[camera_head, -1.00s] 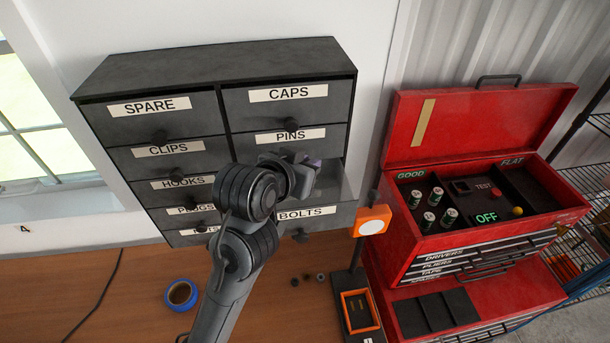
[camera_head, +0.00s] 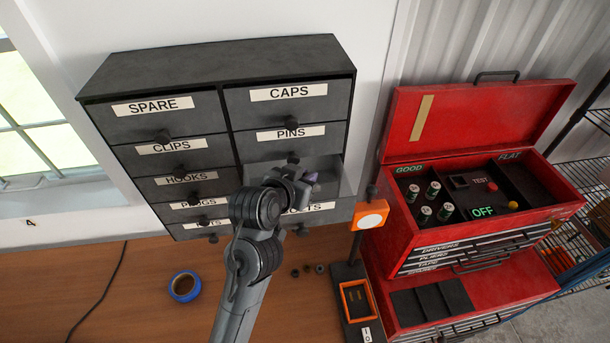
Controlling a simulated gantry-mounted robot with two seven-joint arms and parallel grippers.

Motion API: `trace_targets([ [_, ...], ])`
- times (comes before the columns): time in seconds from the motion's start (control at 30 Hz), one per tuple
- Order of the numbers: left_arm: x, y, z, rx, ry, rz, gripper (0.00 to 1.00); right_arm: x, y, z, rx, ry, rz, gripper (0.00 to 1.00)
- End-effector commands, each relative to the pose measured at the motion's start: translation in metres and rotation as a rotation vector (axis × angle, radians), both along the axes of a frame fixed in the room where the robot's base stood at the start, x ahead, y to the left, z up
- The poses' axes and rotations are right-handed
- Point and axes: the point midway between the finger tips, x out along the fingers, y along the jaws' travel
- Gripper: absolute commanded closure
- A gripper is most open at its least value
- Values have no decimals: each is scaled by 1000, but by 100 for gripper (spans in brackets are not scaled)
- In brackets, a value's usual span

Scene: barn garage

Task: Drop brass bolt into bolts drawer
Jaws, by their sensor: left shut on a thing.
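The bolts drawer (camera_head: 334,214), labelled BOLTS, is pulled out at the lower right of the dark cabinet, and part of its grey inside shows. My left gripper (camera_head: 305,182) is over the drawer, behind its front, and covers part of the label. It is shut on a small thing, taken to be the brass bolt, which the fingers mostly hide. A purplish bit shows at the fingertips; I cannot make out a brass colour. My right gripper is not in view.
The cabinet (camera_head: 215,60) has several other closed drawers. Small dark pieces (camera_head: 307,270) and blue tape (camera_head: 184,287) lie on the wooden bench (camera_head: 130,265). An orange-headed stand (camera_head: 370,214) and an open red toolbox (camera_head: 470,125) stand to the right.

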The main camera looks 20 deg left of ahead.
Motion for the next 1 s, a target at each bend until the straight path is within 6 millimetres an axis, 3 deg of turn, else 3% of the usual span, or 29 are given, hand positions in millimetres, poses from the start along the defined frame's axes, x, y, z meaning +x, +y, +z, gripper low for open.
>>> trace_targets([
  [0.67, 0, 0, -16, 1, 8, -1, 100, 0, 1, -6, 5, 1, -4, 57],
  [0.7, 0, 0, -17, 1, 11, -1, 83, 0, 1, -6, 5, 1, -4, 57],
  [0.77, -1, 0, -18, 2, 13, -1, 74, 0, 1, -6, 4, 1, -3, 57],
  [1.0, -1, 0, -20, 4, 17, -3, 74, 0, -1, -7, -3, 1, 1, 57],
])
